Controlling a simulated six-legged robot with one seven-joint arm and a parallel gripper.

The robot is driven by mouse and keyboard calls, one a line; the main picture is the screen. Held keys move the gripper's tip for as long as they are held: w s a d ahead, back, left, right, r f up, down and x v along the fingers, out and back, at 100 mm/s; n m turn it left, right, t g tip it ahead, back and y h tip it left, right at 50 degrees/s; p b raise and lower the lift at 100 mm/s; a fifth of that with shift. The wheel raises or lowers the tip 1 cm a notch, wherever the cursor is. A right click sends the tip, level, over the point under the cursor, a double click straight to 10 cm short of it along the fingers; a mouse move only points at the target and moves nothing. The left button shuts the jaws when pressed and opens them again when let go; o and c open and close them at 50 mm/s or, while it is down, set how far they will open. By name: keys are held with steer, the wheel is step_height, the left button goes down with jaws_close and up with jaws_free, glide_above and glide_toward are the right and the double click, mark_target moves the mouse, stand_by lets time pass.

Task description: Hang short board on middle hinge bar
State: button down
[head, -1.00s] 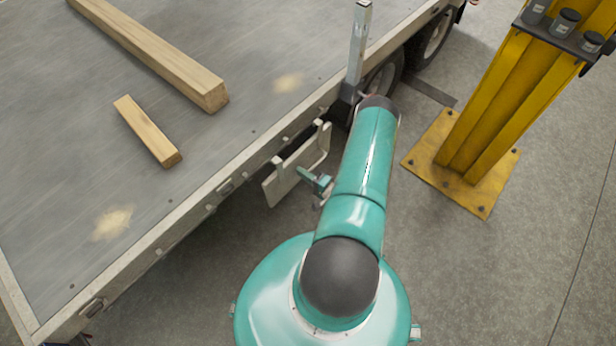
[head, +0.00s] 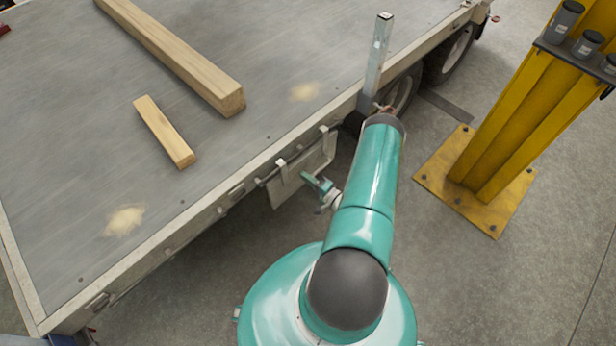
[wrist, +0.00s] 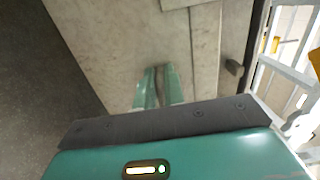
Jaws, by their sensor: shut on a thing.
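The short board (head: 287,189) is a pale grey-beige panel with two hook-like arms along its top edge. It stands roughly upright against the trailer's side, just below the deck edge. My gripper (head: 317,183) is shut on the board's outer face side; in the wrist view its fingers (wrist: 158,88) meet at the board (wrist: 100,40). A thin hinge bar (head: 263,180) runs along the trailer's side at the height of the hooks. The hooks look at or over this bar; whether they rest on it I cannot tell.
The trailer deck (head: 75,130) carries a long timber (head: 175,55) and a short wood block (head: 165,132). A metal stake (head: 377,55) rises at the deck edge beyond my arm. A yellow post (head: 510,130) stands at right. Open concrete floor lies between.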

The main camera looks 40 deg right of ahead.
steer(key=shift+f, duration=0.3)
steer(key=c, duration=1.4)
jaws_free()
steer(key=shift+f, duration=0.1)
steer(key=s+d, duration=0.1)
steer(key=s, duration=1.2)
steer(key=shift+s+d, duration=0.15)
steer(key=shift+s, duration=0.2)
steer(key=shift+s, duration=0.15)
